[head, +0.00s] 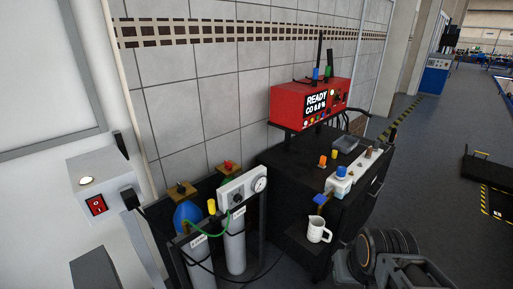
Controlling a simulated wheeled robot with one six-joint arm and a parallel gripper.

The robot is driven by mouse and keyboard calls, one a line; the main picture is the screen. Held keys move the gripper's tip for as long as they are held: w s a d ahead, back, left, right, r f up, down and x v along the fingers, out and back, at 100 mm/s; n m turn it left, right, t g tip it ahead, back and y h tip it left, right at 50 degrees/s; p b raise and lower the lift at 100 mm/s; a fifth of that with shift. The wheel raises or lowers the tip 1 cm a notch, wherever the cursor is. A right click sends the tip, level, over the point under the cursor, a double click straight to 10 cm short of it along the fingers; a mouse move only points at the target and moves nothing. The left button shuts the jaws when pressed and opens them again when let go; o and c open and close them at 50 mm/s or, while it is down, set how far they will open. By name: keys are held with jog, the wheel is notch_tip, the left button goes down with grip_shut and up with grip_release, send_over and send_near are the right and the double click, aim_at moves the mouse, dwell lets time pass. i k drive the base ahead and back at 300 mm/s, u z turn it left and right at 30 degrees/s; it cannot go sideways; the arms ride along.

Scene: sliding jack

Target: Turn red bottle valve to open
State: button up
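A small red valve knob (228,165) sits on a brassy square plate on top of a green bottle (231,178), which stands behind the white gauge panel (242,187). The panel hides most of that bottle. To its left is a blue bottle (187,216) with a yellowish valve top (182,188). The angle of the red knob is too small to tell. Dark, rounded links that look like my arm show at the lower right, well away from the bottles. No gripper fingers can be made out.
Grey cylinders (235,252) with a green hose and black cables stand in front of the bottles. A white switch box (100,182) is at left.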

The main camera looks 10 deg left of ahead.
aim_at(229, 165)
jog(key=u, duration=0.05)
jog(key=i, duration=1.05)
jog(key=u, duration=0.8)
jog(key=i, duration=0.85)
jog(key=u, duration=0.5)
